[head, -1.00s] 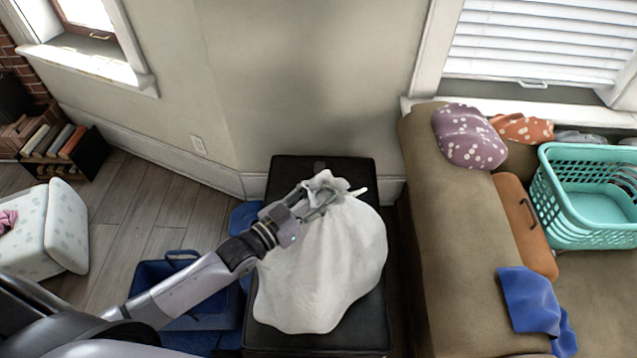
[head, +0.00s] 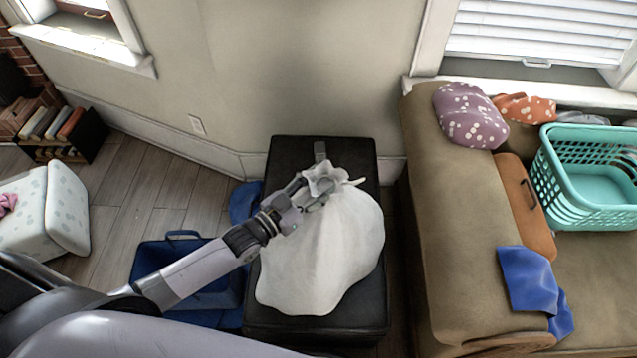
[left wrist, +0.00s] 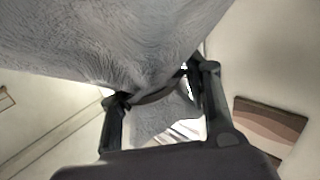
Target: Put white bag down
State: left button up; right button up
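The white bag (head: 325,255) is full and upright, with a gathered neck at its top. It is over the black ottoman (head: 360,325) and seems to rest on it; its underside is hidden. My left gripper (head: 312,197) is at the neck, with one finger on each side. In the left wrist view the grey-looking bag (left wrist: 120,40) narrows between the two fingers (left wrist: 160,90), which appear to touch the cloth. My right gripper is not in view.
A white hamper (head: 65,215) and books (head: 50,125) are further left.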

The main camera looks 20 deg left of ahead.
pick_arm(q)
jog(key=shift+o, duration=1.2)
jog(key=shift+r, duration=0.2)
jog(key=shift+s+a+f, duration=0.15)
jog(key=shift+s, duration=0.2)
jog(key=v, duration=1.1)
jog(key=shift+s+a, duration=0.1)
jog(key=shift+s, duration=0.1)
